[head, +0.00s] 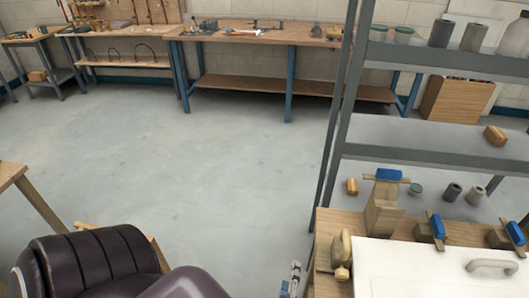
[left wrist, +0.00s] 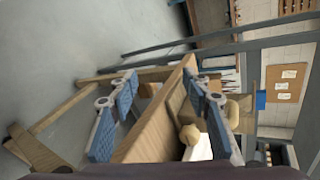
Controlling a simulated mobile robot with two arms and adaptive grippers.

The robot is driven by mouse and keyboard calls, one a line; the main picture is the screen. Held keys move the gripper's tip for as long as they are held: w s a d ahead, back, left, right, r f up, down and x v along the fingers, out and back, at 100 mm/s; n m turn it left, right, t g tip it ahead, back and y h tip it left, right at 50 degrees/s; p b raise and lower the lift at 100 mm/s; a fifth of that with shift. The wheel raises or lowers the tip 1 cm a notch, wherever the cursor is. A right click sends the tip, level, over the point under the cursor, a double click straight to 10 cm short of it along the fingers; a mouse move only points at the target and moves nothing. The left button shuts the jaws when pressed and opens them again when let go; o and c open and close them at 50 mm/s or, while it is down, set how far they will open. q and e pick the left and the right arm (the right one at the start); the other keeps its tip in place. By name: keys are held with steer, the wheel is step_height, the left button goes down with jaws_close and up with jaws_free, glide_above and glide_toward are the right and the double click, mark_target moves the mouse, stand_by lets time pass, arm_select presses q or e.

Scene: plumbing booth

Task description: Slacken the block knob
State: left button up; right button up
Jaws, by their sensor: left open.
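A light wooden knob (head: 342,272) sits at the left end of a wooden bench in the head view, below a tan rounded piece (head: 341,246). In the left wrist view a faceted knob (left wrist: 189,134) shows on the wooden board, near the right finger. I cannot tell for certain which is the block knob. My left gripper (head: 292,281) is at the bottom of the head view, just left of the bench end. In the left wrist view its blue-padded fingers (left wrist: 160,88) are spread and empty, with the board's edge (left wrist: 155,125) showing between them. My right gripper is not seen.
A tall wooden block (head: 382,212) with a blue top stands on the bench beside a white panel (head: 435,268) with a handle. A grey shelf rack (head: 420,154) rises behind. A long workbench (head: 255,35) stands at the back wall. The floor (head: 200,150) between is clear.

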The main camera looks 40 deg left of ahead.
arm_select(q)
steer(key=s+a+f+n+g+h, duration=0.2)
steer(key=s+a+f+n+g, duration=0.1)
steer(key=s+f+n+g, duration=0.4)
steer(key=s+d+f+n+h, duration=0.2)
steer(key=f, duration=0.5)
steer(key=s+d+f+n+g+h+p, duration=0.1)
steer(key=s+d+f+n+h, duration=0.1)
steer(key=f, duration=0.6)
steer(key=shift+f+n, duration=0.3)
steer(key=shift+n, duration=0.4)
steer(key=shift+s+d, duration=0.1)
steer(key=s+a+f+g, duration=0.1)
steer(key=s+a+f, duration=0.2)
steer(key=s+f, duration=1.4)
steer(key=shift+s+f+g, duration=0.15)
steer(key=shift+s+g, duration=0.15)
steer(key=shift+s, duration=0.1)
